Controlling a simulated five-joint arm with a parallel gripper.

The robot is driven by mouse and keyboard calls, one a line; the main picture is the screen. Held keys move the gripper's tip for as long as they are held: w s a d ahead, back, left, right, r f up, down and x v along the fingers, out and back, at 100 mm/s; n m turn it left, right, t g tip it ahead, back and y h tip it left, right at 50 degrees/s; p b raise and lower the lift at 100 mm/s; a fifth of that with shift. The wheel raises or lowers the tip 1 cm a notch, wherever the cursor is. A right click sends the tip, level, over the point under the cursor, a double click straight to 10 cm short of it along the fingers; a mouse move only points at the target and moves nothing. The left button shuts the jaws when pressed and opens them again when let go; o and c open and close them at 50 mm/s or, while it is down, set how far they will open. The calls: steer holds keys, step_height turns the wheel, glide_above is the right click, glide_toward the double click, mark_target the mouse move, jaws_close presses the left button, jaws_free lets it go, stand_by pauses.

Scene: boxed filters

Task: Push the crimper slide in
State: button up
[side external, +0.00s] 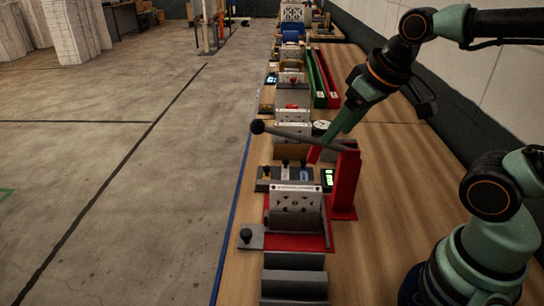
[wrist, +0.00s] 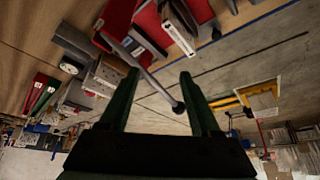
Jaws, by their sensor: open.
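The crimper has a red base (side external: 300,243), a white plate with holes (side external: 296,198) and a red post (side external: 345,185). Its slide (side external: 254,242) is a grey plate with a black knob (side external: 245,235), sticking out to the left of the base in the side view. A grey lever (side external: 295,137) with a black ball end (side external: 257,127) runs from the post's top, raised above the bench. My gripper (side external: 327,140) is open near the lever by the post, above and behind the slide. In the wrist view my gripper (wrist: 160,74) is open, with the lever (wrist: 150,82) showing between its fingers.
Grey rollers (side external: 295,282) lie in front of the crimper. A panel with small knobs (side external: 285,175) and a green display (side external: 328,178) stand behind it. Green and red rails (side external: 322,78) and more stations line the bench behind. Open floor (side external: 120,190) lies left of the bench.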

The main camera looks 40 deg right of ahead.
steer(key=shift+s+d, duration=0.25)
steer(key=shift+d, duration=0.05)
steer(key=g, duration=0.5)
glide_above(246, 232)
step_height(246, 232, down, 11)
step_height(246, 232, down, 11)
steer(key=shift+f, duration=0.2)
jaws_close()
